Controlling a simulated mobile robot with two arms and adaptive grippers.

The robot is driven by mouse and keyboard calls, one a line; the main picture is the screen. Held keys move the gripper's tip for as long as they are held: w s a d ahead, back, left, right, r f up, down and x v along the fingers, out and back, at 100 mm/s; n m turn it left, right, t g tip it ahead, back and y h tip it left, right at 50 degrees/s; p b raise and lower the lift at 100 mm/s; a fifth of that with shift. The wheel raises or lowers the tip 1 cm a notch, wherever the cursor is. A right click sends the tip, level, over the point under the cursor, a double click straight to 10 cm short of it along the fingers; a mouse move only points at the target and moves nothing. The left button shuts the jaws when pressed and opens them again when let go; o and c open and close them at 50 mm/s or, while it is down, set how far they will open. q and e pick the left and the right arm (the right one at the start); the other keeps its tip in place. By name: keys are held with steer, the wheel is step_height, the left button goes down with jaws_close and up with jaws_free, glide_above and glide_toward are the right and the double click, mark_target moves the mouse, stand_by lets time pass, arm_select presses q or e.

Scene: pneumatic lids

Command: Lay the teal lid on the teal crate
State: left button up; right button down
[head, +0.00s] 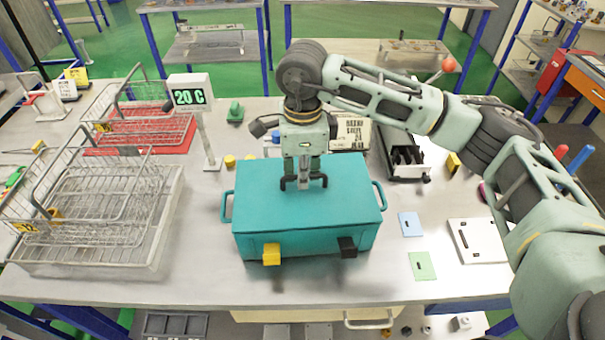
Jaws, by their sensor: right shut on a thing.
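The teal crate (310,243) stands on the metal table, with a looped handle at each end. A yellow block (271,254) and a black block (347,247) are at its front face. The flat teal lid (345,200) covers the crate's top, level and lined up with its edges; I cannot tell whether a thin gap is left beneath it. My right gripper (304,183) points straight down over the lid's middle and is shut on the lid's grey grip. The crate's inside is hidden. My left gripper is out of view.
Wire baskets (85,210) fill the table's left side. A display reading 20 C (189,97) stands on a post left of the crate. A blue card (410,224), a green card (422,266) and a white plate (480,240) lie to the right. The table's front strip is clear.

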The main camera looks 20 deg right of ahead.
steer(key=shift+f+b, duration=0.3)
steer(key=shift+b, duration=0.2)
stand_by(0.4)
steer(key=c, duration=1.8)
jaws_free()
steer(key=shift+s+r+p, duration=0.1)
steer(key=shift+r+p, duration=1.45)
steer(key=shift+r, duration=1.95)
steer(key=shift+r, duration=0.1)
